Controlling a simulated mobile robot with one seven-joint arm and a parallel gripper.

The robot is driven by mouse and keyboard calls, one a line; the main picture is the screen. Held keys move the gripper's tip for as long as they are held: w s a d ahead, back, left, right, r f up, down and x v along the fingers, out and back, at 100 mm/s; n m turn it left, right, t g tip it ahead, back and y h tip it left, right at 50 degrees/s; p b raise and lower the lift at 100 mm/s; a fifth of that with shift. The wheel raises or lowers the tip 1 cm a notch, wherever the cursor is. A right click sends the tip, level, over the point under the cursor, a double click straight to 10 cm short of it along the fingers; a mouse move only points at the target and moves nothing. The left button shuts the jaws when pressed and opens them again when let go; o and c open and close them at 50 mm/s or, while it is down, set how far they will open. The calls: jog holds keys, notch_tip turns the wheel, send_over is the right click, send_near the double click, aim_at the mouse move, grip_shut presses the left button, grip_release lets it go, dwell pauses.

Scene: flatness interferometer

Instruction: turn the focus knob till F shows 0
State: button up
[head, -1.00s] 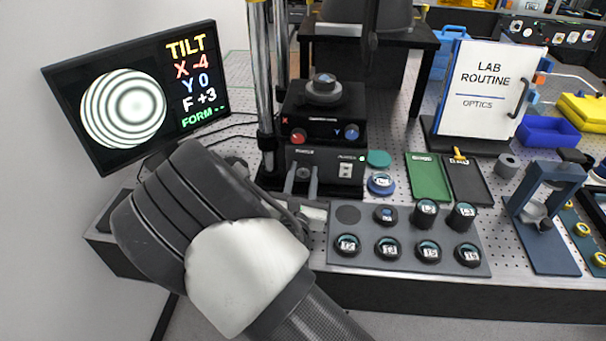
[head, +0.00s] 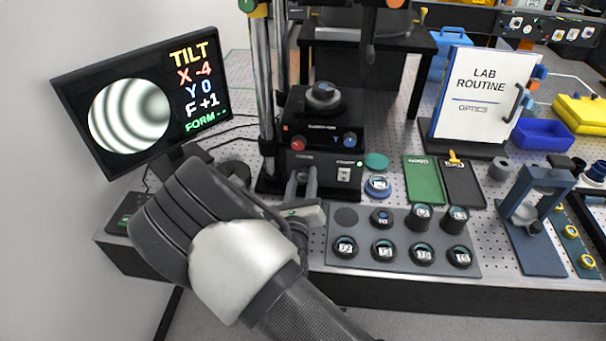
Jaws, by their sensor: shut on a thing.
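The monitor (head: 140,95) at the left reads TILT, X -4, Y 0, F +1 and FORM --, beside a round fringe picture with broad, curved dark bands. The black interferometer (head: 322,130) stands right of it, with a red X knob (head: 298,143) and a blue Y knob (head: 349,139) on its upper front. My gripper (head: 301,180) is at the lower front of its base, left of the centre. Its two fingers are shut on the focus knob, which is mostly hidden between them.
A grey holder (head: 400,268) with several labelled round pieces lies right of my gripper. Green (head: 424,182) and black (head: 463,186) trays lie beyond it. A blue-grey stand (head: 540,245) is at the right. A lab routine board (head: 483,95) stands behind.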

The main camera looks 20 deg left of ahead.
jog(key=shift+n+p, duration=0.35)
jog(key=shift+n, duration=0.55)
jog(key=o, duration=1)
jog(key=shift+o, duration=0.2)
jog(key=shift+s, duration=0.15)
jog(key=b+v, duration=0.1)
jog(key=v, duration=1.6)
jog(key=shift+s, duration=0.1)
